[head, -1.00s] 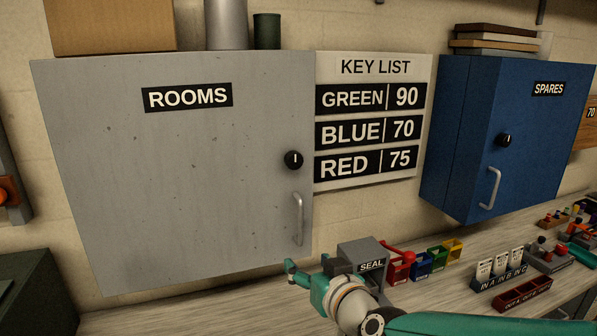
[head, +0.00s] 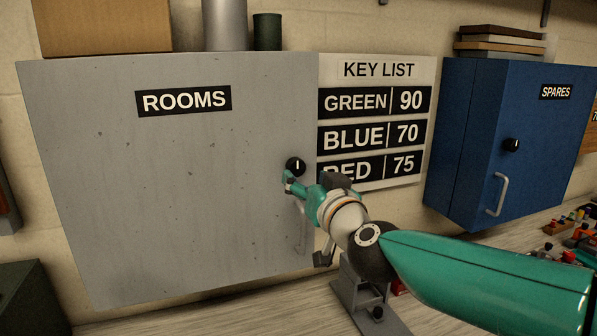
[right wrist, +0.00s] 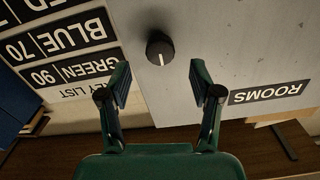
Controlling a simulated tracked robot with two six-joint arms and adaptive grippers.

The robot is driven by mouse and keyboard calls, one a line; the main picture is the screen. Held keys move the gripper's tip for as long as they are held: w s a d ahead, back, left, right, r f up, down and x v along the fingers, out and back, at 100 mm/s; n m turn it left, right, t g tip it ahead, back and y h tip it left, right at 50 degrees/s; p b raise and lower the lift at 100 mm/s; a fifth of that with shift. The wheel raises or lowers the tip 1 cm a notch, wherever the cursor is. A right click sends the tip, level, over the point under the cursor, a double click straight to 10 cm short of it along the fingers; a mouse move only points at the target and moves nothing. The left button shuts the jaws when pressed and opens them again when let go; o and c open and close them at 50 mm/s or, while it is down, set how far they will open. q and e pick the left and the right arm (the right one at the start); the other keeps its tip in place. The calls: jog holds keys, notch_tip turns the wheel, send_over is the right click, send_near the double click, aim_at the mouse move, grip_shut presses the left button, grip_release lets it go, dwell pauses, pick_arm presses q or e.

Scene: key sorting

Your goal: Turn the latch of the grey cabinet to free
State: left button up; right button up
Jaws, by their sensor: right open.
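The grey cabinet (head: 130,190), labelled ROOMS, hangs on the wall at the left of the head view with its door shut. Its latch is a round black knob (head: 295,166) with a white mark that looks upright, near the door's right edge. In the right wrist view the knob (right wrist: 160,50) shows ahead of the fingertips, roughly midway between them. My right gripper (head: 287,181) is at the knob's lower left in the head view; it is open and empty in the right wrist view (right wrist: 157,80). A pale handle (head: 301,225) below the knob is partly hidden by my gripper. My left gripper is not in view.
A key list board (head: 375,75) hangs right of the grey cabinet, its lower line partly covered by my gripper. The blue SPARES cabinet (head: 470,150) is farther right. A grey stand (head: 365,305) is on the bench below my arm. Small coloured items lie at the far right.

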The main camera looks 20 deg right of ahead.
aim_at(298, 169)
jog(key=shift+w+a, duration=0.1)
jog(key=shift+w, duration=2.65)
jog(key=c, duration=1.1)
